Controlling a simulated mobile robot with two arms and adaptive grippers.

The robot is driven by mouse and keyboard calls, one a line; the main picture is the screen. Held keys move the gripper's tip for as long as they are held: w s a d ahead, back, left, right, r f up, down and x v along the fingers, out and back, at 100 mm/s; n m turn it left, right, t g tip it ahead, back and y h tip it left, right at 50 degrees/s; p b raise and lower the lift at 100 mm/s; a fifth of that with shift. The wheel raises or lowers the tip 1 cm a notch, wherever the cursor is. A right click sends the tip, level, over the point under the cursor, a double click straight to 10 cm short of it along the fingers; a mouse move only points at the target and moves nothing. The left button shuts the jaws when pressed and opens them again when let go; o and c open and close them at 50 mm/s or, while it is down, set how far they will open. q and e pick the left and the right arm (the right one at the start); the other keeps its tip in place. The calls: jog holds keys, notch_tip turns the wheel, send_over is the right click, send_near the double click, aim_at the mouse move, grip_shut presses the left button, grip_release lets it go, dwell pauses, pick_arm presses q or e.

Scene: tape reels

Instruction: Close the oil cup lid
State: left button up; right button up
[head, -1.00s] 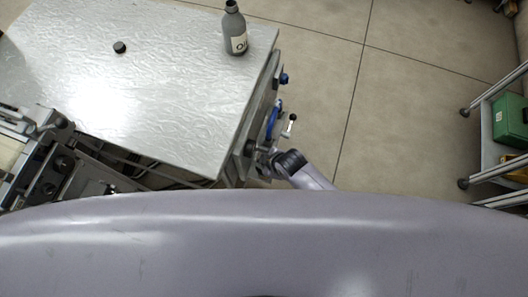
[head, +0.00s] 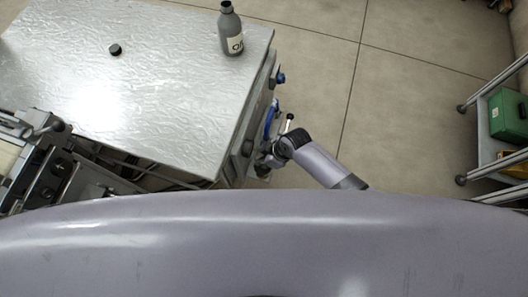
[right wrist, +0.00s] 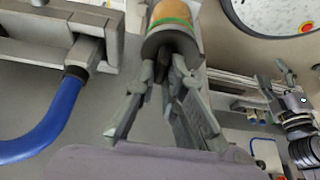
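In the right wrist view, a cylinder with a tan body, a green band and a grey end (right wrist: 170,36) stands at the top centre. It looks like the oil cup; I cannot make out its lid for certain. My right gripper (right wrist: 164,68) has its fingertips close together at the cylinder's grey end, with a dark piece between them. Whether the fingers grip that piece cannot be told. In the head view my right gripper (head: 264,166) is small and partly hidden at the right side of the metal-topped machine (head: 150,110).
A grey oil bottle (head: 231,32) without a cap and a small black cap (head: 115,50) are on the metal top. A blue handle (right wrist: 40,135) is left of my gripper. A shelf with a green box (head: 509,116) stands at the right; the floor between is clear.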

jog(key=o, duration=0.4)
jog(key=shift+o, duration=0.2)
jog(key=v, duration=1.2)
jog(key=s+d+f+m+t+h, duration=0.15)
jog(key=d+f+m, duration=0.3)
jog(key=f, duration=0.45)
jog(key=s+d+f+m+g+h, duration=0.1)
jog(key=s+d+f+m, duration=0.15)
jog(key=d+f, duration=0.55)
jog(key=s+d+f+m, duration=0.1)
jog(key=s+d+f, duration=0.1)
jog(key=s+f, duration=0.3)
jog(key=s+d+f+m+h, duration=0.1)
jog(key=s+f, duration=0.3)
jog(key=s, duration=0.7)
jog(key=s+d+f+m+h, duration=0.1)
jog(key=s+d+f+m, duration=0.2)
jog(key=s+f, duration=0.2)
jog(key=s, duration=0.3)
jog(key=shift+s+f, duration=0.25)
jog(key=shift+f, duration=0.05)
